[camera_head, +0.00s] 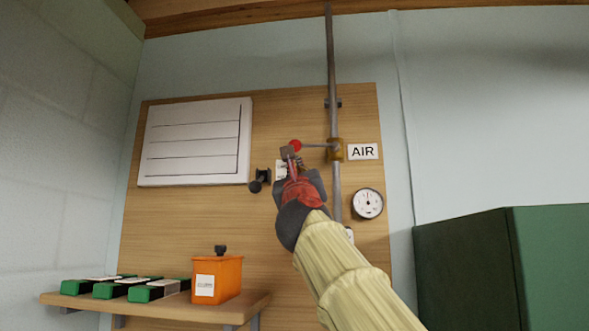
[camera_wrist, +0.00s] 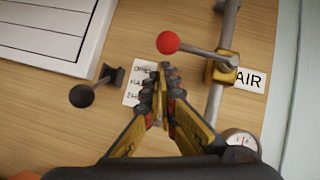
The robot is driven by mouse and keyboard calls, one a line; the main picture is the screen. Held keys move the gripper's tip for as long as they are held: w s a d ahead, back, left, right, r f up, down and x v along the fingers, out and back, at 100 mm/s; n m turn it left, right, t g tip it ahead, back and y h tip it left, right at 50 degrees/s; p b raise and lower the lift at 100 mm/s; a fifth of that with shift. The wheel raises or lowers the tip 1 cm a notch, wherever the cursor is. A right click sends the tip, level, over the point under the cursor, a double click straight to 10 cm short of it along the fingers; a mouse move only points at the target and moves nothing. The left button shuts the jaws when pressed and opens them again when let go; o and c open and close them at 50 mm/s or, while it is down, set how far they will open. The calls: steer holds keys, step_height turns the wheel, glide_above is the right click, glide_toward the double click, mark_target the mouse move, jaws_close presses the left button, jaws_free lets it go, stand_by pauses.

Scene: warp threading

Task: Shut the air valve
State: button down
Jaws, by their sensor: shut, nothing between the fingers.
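The air valve has a brass body (camera_head: 335,149) on the vertical pipe, left of the AIR label (camera_head: 363,151). Its lever ends in a red ball knob (camera_head: 296,145) and points left, across the pipe. In the wrist view the brass body (camera_wrist: 222,66) and red knob (camera_wrist: 168,42) show clearly, with the lever running between them. My gripper (camera_head: 290,157) is shut and empty in front of the board. In the wrist view its fingertips (camera_wrist: 164,70) lie just below the red knob in the picture, with a visible gap. Whether they touch the lever cannot be told.
A black knob (camera_wrist: 82,96) sticks out left of my gripper. A small printed card (camera_wrist: 140,84) is partly behind the fingers. A round gauge (camera_head: 368,203) is at lower right. A white lined panel (camera_head: 195,142) hangs left. An orange box (camera_head: 217,279) stands on the shelf (camera_head: 255,307).

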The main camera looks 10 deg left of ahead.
steer(key=w+f+b+v, duration=0.1)
steer(key=b+v, duration=0.5)
steer(key=v, duration=0.5)
steer(key=shift+s+f+b, duration=0.3)
steer(key=shift+f, duration=0.3)
steer(key=shift+a, duration=0.1)
